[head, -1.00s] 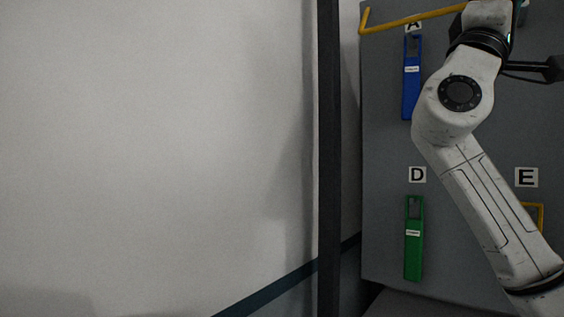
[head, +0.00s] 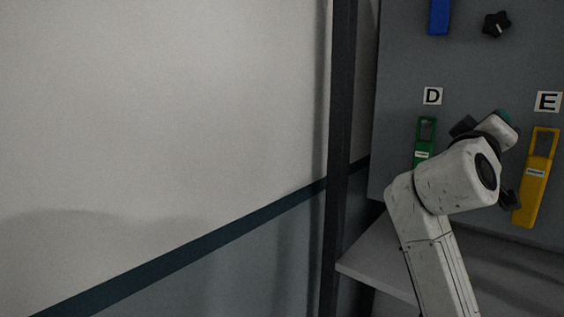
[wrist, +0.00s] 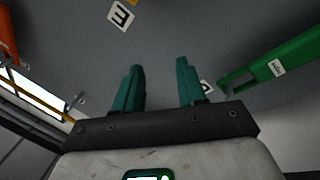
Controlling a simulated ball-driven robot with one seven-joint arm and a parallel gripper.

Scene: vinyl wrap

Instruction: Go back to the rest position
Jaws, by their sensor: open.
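My gripper shows in the wrist view (wrist: 160,75), its two teal fingers apart with nothing between them. They point toward the grey panel (wrist: 160,40). In the head view my arm is folded in front of the panel's lower part, between the green tool (head: 424,130) and the yellow tool (head: 540,175).
Label D (head: 432,96) and label E (head: 548,101) are on the panel. A blue tool (head: 439,15) and a black knob (head: 496,24) are higher up. A dark post (head: 340,150) and a grey ledge (head: 375,262) stand close to my arm. The left wall (head: 150,100) is bare.

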